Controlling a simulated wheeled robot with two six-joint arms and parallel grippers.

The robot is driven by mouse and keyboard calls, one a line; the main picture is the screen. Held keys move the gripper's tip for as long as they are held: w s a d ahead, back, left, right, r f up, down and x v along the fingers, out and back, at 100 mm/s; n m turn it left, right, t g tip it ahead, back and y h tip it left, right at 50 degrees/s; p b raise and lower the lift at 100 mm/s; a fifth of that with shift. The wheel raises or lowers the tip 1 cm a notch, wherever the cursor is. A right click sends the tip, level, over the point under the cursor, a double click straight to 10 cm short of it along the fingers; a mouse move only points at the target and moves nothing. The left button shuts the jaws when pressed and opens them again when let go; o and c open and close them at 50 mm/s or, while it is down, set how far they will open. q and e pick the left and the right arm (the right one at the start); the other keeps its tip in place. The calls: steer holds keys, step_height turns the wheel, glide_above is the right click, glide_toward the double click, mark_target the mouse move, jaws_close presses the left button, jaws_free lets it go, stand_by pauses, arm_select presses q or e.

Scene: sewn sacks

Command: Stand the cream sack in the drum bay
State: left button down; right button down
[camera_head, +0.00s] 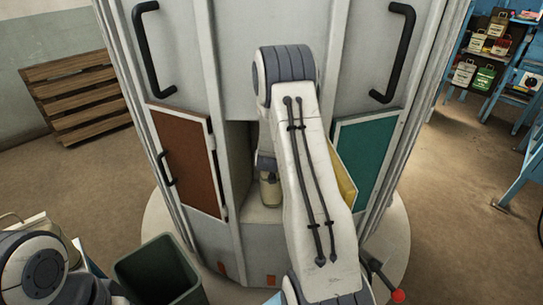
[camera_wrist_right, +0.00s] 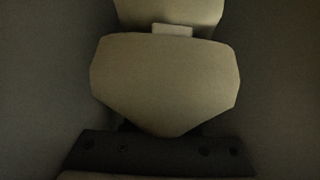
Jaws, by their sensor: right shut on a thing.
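The cream sack (camera_head: 270,191) shows partly in the head view, low inside the open, shadowed drum bay (camera_head: 238,165). It looks about upright there, close to the bay floor; I cannot tell whether it touches it. My right arm reaches into the bay and hides much of it. In the right wrist view the sack (camera_wrist_right: 165,80) fills the middle, dim, with a small pale tab at its top edge. My right gripper (camera_wrist_right: 160,150) is shut on the sack; its dark edge crosses the bottom. My left arm shows at the lower left of the head view, its gripper out of frame.
A brown panel (camera_head: 185,158) is left of the bay and a teal panel (camera_head: 367,150) right of it. A dark green bin (camera_head: 158,272) stands in front at left. Blue shelves (camera_head: 466,45) with sacks are at far right. Dark bay walls lie close on both sides.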

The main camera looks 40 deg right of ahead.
steer(key=f, duration=0.3)
steer(key=f+p, duration=0.1)
steer(key=f, duration=0.1)
steer(key=shift+w+d+f, duration=0.1)
steer(key=shift+w+f, duration=0.15)
steer(key=shift+f, duration=0.2)
steer(key=c, duration=0.7)
jaws_free()
steer(key=shift+s+f, duration=0.25)
steer(key=shift+f, duration=0.05)
steer(key=shift+a+r, duration=0.1)
steer(key=shift+a, duration=0.1)
